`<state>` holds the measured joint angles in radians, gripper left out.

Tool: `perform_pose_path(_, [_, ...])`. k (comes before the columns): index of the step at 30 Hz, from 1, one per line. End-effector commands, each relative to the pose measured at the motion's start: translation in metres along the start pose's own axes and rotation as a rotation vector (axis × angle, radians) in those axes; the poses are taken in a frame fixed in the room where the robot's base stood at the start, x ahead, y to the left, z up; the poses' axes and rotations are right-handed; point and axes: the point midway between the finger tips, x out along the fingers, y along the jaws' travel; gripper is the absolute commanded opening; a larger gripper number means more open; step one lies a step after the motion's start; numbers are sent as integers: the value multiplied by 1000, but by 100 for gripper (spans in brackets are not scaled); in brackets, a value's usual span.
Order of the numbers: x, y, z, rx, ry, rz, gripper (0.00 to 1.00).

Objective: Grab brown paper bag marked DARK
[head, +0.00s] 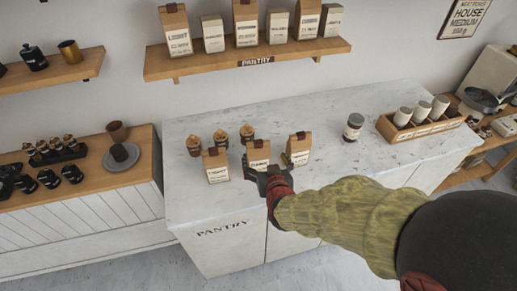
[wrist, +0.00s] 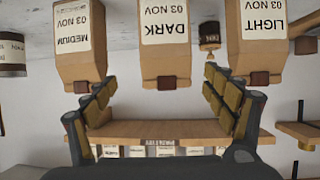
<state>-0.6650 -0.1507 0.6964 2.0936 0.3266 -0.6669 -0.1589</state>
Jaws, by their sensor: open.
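The brown paper bag marked DARK (wrist: 165,45) is in the middle of the wrist view, which shows things upside down. In the head view it is the middle bag (head: 258,151) of the front row on the white counter, its lower part hidden by my gripper (head: 266,180). My gripper also shows in the wrist view (wrist: 160,90), open and empty, its two padded fingers spread wide and pointing at the DARK bag. The bag appears centred between the fingertips. I cannot tell whether the tips reach past its front face.
The LIGHT bag (head: 216,166) and the MEDIUM bag (head: 298,149) flank it closely. Small brown jars (head: 220,138) stand behind. A grey-lidded jar (head: 353,127) and a wooden cup crate (head: 420,126) are farther right. A pantry shelf (head: 200,66) hangs above. The counter's front left is clear.

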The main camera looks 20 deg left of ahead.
Motion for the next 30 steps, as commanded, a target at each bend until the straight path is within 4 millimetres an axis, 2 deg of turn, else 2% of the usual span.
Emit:
perform_pose_path(3, [5, -8, 1, -12, 20, -2, 85])
perform_pose_path(14, [41, -9, 1, -12, 25, -1, 85])
perform_pose_path(21, [73, -9, 0, -11, 26, 0, 85])
perform_pose_path(30, [81, -9, -1, -11, 26, -2, 85])
